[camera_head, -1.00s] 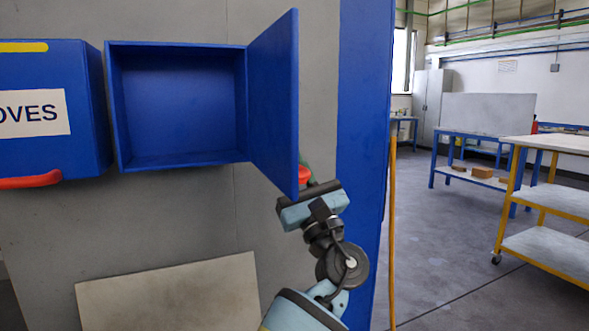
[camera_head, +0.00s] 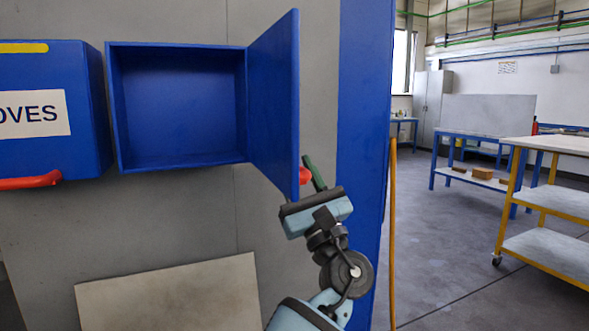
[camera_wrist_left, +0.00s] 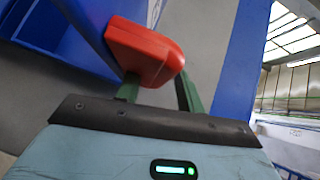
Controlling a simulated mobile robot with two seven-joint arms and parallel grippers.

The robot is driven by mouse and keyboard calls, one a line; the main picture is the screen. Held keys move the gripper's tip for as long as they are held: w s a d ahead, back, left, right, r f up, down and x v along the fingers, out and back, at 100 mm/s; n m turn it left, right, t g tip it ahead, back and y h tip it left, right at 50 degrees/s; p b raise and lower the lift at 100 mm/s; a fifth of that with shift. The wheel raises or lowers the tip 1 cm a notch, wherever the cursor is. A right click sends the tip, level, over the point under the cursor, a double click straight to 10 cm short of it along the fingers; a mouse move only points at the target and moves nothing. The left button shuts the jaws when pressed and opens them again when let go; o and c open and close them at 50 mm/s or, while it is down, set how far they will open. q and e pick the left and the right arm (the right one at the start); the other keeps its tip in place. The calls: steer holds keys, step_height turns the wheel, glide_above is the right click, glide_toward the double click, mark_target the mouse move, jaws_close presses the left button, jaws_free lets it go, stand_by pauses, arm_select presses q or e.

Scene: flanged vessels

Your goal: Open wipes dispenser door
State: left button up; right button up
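The blue wipes dispenser (camera_head: 180,105) is an open box on the grey wall, and its inside looks empty. Its blue door (camera_head: 273,100) is hinged on the right edge and stands swung out from the box. A red handle (camera_head: 305,176) shows beyond the door's edge; it is large in the left wrist view (camera_wrist_left: 146,50). My left gripper (camera_head: 310,180) is beside the handle at the door's lower outer corner. In the left wrist view, its green fingers (camera_wrist_left: 158,90) are spread apart, one partly covered by the handle. Contact cannot be told. My right gripper is not in view.
A blue box with a label ending "OVES" (camera_head: 50,110) and a red handle (camera_head: 30,181) hangs at left. A pale panel (camera_head: 170,295) is below. A blue post (camera_head: 362,120) and yellow pole (camera_head: 392,230) stand right, with carts and open floor beyond.

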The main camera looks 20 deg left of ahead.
arm_select(q)
steer(key=v, duration=0.6)
steer(key=shift+s+d+f+b, duration=0.15)
steer(key=shift+s+f+b, duration=0.05)
steer(key=shift+f+b, duration=0.1)
